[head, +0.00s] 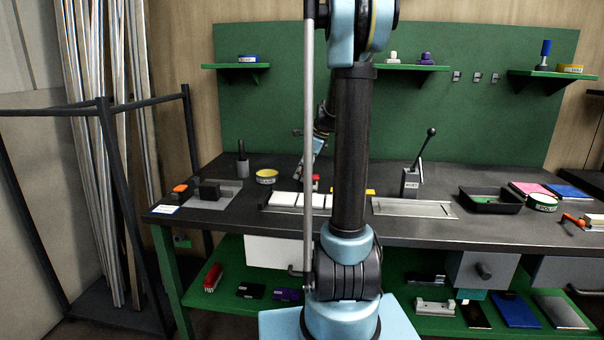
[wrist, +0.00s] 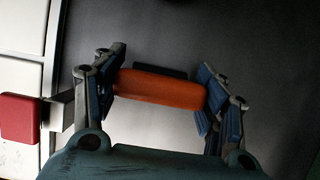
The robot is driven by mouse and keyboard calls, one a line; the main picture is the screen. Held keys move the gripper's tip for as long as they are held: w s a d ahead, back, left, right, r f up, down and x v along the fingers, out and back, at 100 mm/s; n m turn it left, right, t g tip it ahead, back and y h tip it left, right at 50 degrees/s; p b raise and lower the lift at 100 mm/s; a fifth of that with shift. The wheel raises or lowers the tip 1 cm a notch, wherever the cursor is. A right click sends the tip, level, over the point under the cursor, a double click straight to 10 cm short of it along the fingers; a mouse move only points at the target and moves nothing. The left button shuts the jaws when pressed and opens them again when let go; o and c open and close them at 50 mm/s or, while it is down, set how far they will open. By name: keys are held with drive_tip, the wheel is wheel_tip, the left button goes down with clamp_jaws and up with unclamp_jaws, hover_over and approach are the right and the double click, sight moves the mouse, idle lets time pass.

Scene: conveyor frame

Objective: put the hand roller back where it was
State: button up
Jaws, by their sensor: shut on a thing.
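My gripper (wrist: 160,92) is shut on an orange, round-ended bar, which I take to be the hand roller (wrist: 158,88). The bar lies crosswise between the two fingers, with a dark part just behind it. In the head view my gripper (head: 308,170) is over the middle of the workbench, partly behind my own arm, and what it holds cannot be made out there. Whether the bar touches the surface below cannot be told.
In the wrist view a red block (wrist: 18,118) is close on the left, beside white panels (wrist: 22,40). On the bench (head: 400,232) stand a yellow tape roll (head: 266,176), a black-handled lever press (head: 411,183) and a black tray (head: 490,206). A small orange-topped item (head: 180,188) lies at left.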

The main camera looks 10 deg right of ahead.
drive_tip(key=o, duration=1.1)
drive_tip(key=v, duration=1.2)
drive_tip(key=shift+s, duration=0.1)
